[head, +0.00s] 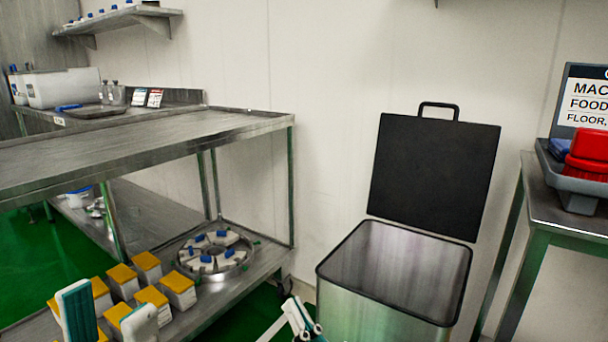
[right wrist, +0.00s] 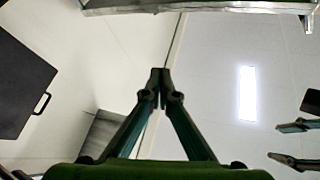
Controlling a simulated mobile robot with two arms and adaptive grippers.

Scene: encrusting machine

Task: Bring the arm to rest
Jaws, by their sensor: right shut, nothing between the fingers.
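My left gripper (head: 107,305) is at the bottom left of the head view. Its two pale, teal-edged fingers stand apart in front of the yellow-topped boxes, with nothing seen between them. It seems to show at the right edge of the right wrist view too, fingers apart. My right gripper (head: 293,312) is at the bottom middle of the head view, in front of the open bin. In the right wrist view its fingers (right wrist: 160,75) meet at the tips and hold nothing. Most of both arms is out of view.
A steel bin (head: 385,315) stands with its black lid (head: 435,175) raised. A steel table (head: 150,135) is at left; its lower shelf holds yellow-topped boxes (head: 178,290) and a round tray (head: 190,265). A side table (head: 560,205) with a grey tub (head: 575,180) is at right.

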